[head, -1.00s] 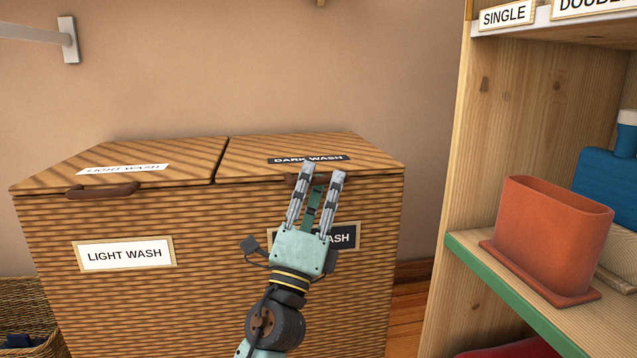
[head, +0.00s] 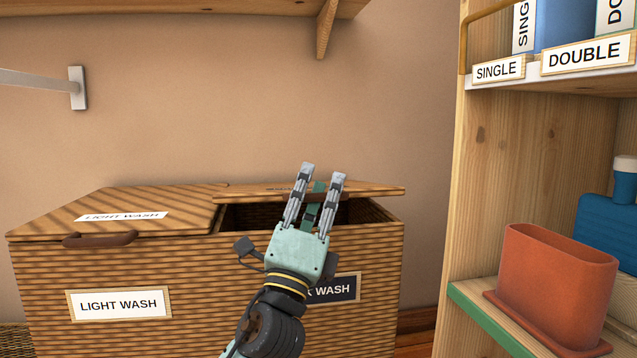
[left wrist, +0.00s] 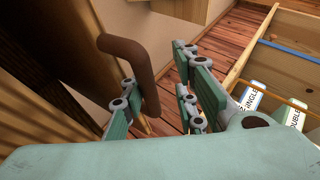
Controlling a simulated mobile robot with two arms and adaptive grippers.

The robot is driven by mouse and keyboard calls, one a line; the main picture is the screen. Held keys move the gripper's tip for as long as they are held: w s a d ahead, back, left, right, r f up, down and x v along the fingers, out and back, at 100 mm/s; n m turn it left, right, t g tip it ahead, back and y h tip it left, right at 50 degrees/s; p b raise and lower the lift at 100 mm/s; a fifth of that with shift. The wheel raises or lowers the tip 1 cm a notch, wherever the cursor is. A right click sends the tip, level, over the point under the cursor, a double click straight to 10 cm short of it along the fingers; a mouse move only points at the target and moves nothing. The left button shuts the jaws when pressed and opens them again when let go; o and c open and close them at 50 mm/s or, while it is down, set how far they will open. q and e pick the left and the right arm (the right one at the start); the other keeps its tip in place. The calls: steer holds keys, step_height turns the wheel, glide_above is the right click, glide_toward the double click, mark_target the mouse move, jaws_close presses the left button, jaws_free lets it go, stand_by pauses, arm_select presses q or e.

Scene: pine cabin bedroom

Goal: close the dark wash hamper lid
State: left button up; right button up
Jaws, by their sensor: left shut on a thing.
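The dark wash hamper lid (head: 375,190) is the right-hand lid of a woven two-part hamper (head: 200,275). It stands partly open, its front edge raised, with a dark gap under it. My left gripper (head: 321,176) is at the lid's front edge, shut on its brown handle (left wrist: 149,92), which shows between the fingers in the left wrist view. The fingers hide much of the handle in the head view. The dark front label (head: 335,290) is partly covered by my gripper. My right gripper is out of view.
The light wash lid (head: 130,212) beside it is shut. A wooden shelf unit (head: 500,190) stands close on the right, holding a terracotta container (head: 553,285) and a blue bottle (head: 612,232). A wall shelf (head: 180,10) hangs above. The space over the lid is free.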

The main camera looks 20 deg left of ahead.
arm_select(q)
steer(key=shift+s+d+r, duration=0.1)
steer(key=shift+s+r, duration=0.05)
steer(key=shift+r, duration=0.3)
steer(key=shift+s+d+r, duration=0.1)
steer(key=shift+r, duration=0.35)
steer(key=shift+w, duration=0.1)
steer(key=shift+s+a+f+b, duration=0.15)
steer(key=shift+s+f+b, duration=0.4)
steer(key=shift+f, duration=0.35)
steer(key=shift+s+a+f+b, duration=0.15)
steer(key=shift+s+f+b, duration=0.4)
steer(key=shift+f, duration=0.4)
steer(key=shift+s+a+f+b, duration=0.15)
steer(key=shift+s+f+b, duration=0.35)
steer(key=shift+f, duration=0.4)
steer(key=shift+s+a+f, duration=0.15)
steer(key=shift+s+f, duration=0.2)
steer(key=shift+f, duration=0.25)
steer(key=shift+s+a+f, duration=0.1)
steer(key=shift+s+f, duration=0.25)
steer(key=shift+f, duration=0.2)
